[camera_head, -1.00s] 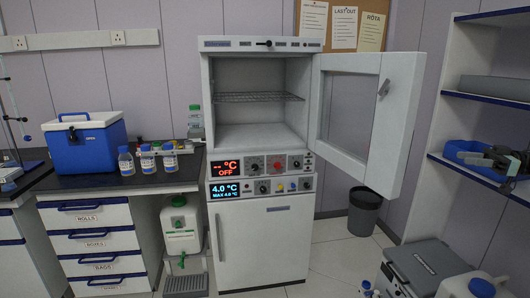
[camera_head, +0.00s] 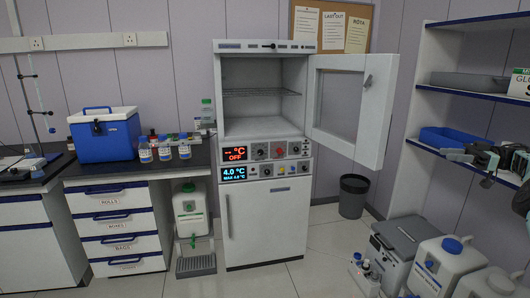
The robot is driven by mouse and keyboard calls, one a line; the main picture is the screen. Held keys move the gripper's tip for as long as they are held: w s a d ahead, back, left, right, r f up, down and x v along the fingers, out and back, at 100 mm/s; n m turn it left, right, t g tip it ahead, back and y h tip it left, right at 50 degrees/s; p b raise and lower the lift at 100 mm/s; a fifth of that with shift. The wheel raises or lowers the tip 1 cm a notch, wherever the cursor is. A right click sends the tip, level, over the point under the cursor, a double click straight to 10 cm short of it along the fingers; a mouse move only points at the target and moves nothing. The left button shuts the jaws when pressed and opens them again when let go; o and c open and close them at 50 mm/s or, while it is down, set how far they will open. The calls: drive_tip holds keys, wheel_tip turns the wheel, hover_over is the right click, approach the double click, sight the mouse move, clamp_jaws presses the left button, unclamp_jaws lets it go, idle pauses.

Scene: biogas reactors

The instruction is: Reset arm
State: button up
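My gripper (camera_head: 465,157) shows at the right edge of the view, dark grey, in front of the blue-edged wall shelves. Its fingers point left and seem to hold nothing, but it is too small and dark to tell how far apart they are. The rest of my arm is mostly out of the picture. The white incubator (camera_head: 228,179) stands in the middle with its upper door (camera_head: 346,108) swung open to the right. Its upper chamber holds a wire rack (camera_head: 262,93) and looks otherwise empty. Its upper display reads OFF, the lower 4.0 °C.
A blue cool box (camera_head: 105,140) and several labelled bottles (camera_head: 164,150) stand on the left bench. A blue tray (camera_head: 448,137) is on the right shelf, close to my gripper. White canisters (camera_head: 440,265) and a grey case (camera_head: 403,240) crowd the lower right. Floor before the incubator is clear.

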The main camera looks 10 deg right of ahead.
drive_tip(key=w+a+r+m+t, duration=0.1)
drive_tip(key=w+a+r+t, duration=0.1)
drive_tip(key=w+a+r, duration=0.6)
drive_tip(key=w+a+r+m+t, duration=0.1)
drive_tip(key=w+a+r+t, duration=0.2)
drive_tip(key=w+a, duration=0.5)
drive_tip(key=w+a+r+t, duration=0.2)
drive_tip(key=w+a+r, duration=0.4)
drive_tip(key=a, duration=0.4)
drive_tip(key=a+m+t+h, duration=0.1)
drive_tip(key=a+m+h, duration=0.55)
drive_tip(key=a, duration=1.65)
drive_tip(key=s+a+f+g+h, duration=0.35)
drive_tip(key=s+a+f, duration=0.35)
drive_tip(key=s, duration=0.4)
drive_tip(key=s+a+f+g+h, duration=0.2)
drive_tip(key=s+a+f+g, duration=0.2)
drive_tip(key=s+a+f, duration=0.55)
drive_tip(key=s+d+f+n+g+h, duration=0.1)
drive_tip(key=s+d+f+g, duration=0.1)
drive_tip(key=s, duration=1)
drive_tip(key=s+d+f+n+g+h, duration=0.1)
drive_tip(key=s+d+f+g, duration=0.2)
drive_tip(key=s, duration=0.9)
drive_tip(key=s+d+f+n+g+h, duration=0.1)
drive_tip(key=s+d+f+g, duration=0.1)
drive_tip(key=s, duration=1)
drive_tip(key=shift+d+f+g+h, duration=0.2)
drive_tip(key=shift+d+g+h, duration=0.2)
drive_tip(key=shift+g, duration=0.15)
